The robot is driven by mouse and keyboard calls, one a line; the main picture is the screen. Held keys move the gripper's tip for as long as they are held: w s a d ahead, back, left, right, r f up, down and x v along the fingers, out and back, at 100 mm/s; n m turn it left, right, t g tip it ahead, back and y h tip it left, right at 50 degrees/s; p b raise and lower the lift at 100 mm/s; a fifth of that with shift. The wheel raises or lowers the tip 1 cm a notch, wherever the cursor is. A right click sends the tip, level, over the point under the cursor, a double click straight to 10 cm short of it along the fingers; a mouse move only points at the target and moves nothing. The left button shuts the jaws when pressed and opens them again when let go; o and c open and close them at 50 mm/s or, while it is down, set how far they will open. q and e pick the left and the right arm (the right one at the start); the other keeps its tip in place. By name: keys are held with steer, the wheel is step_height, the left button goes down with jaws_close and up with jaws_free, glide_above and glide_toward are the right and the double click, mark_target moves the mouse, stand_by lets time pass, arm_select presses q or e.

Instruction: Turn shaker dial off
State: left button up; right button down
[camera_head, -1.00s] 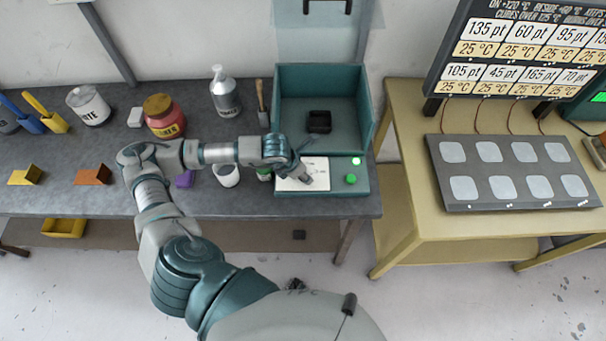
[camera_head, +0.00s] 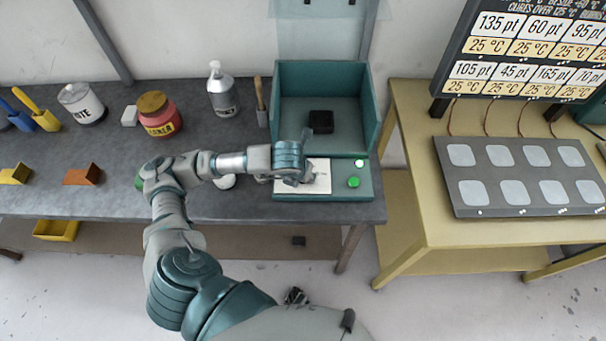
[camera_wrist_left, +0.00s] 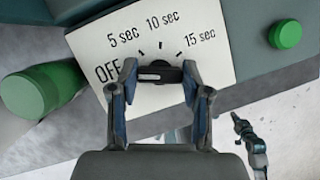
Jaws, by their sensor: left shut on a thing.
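The shaker (camera_head: 370,190) is a teal open-topped box with a control panel at its front. The dial (camera_wrist_left: 155,72) is a small dark knob on a white plate (camera_wrist_left: 205,28) marked OFF, 5 sec, 10 sec and 15 sec. My left gripper (camera_wrist_left: 160,75) is shut on the dial, with one finger on either side of it. I cannot tell clearly which mark the dial points at. In the head view my left gripper (camera_head: 308,182) is over the white plate and hides the dial.
A green button (camera_head: 354,182) and a lit green lamp (camera_head: 360,163) are right of the plate. A dark block (camera_head: 320,117) sits inside the box. A red jar (camera_head: 160,117) and a spray bottle (camera_head: 222,95) stand on the grey table.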

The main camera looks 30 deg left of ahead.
stand_by(0.3)
arm_select(q)
steer(key=o, duration=1.2)
steer(key=shift+c, duration=0.2)
steer(key=shift+s, duration=0.1)
steer(key=v, duration=1.1)
steer(key=shift+r, duration=0.35)
steer(key=shift+s, duration=0.15)
